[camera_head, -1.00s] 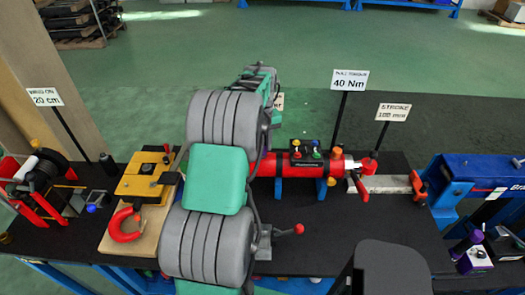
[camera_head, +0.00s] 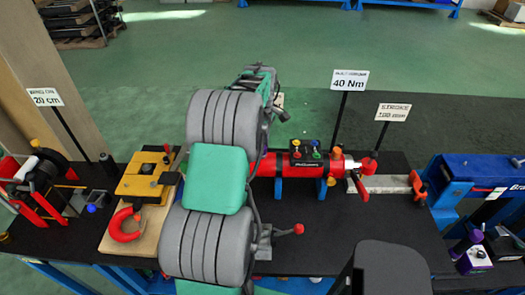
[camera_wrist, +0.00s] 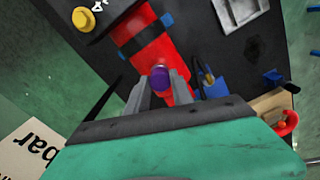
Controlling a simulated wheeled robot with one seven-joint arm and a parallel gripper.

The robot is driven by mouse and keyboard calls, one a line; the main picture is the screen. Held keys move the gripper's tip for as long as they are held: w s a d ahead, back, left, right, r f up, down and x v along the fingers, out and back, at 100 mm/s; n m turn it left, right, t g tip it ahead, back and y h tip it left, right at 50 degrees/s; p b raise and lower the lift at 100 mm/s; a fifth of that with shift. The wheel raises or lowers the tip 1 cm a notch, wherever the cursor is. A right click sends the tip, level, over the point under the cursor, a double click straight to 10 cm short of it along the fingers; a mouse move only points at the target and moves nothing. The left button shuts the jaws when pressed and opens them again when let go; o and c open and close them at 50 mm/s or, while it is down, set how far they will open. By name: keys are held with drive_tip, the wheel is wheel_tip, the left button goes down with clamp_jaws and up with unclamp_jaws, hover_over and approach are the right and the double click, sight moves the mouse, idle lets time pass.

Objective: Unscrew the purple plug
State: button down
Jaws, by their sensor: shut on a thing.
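The purple plug (camera_wrist: 159,79) shows in the wrist view as a small round purple piece against the red cylinder (camera_wrist: 151,50). My gripper (camera_wrist: 160,84) has its two grey fingers on either side of the plug, shut on it. I cannot tell from this angle how far the plug sits in the cylinder. In the head view the red cylinder (camera_head: 264,165) lies on the black bench, and my arm hides its left part, the plug and the fingers.
Coloured knobs (camera_head: 307,151) stand on the cylinder. A red-handled lever (camera_head: 298,230) stands in front. A yellow press (camera_head: 146,181) is at left and a blue frame (camera_head: 470,168) at right. Signs on thin posts, including the 40 Nm sign (camera_head: 349,80), rise behind.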

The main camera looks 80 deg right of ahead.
drive_tip(key=shift+d+r, duration=0.1)
drive_tip(key=shift+r, duration=0.1)
drive_tip(key=n, duration=0.5)
drive_tip(key=c, duration=1)
unclamp_jaws()
drive_tip(key=shift+f, duration=0.1)
drive_tip(key=shift+c, duration=0.2)
drive_tip(key=shift+c, duration=0.7)
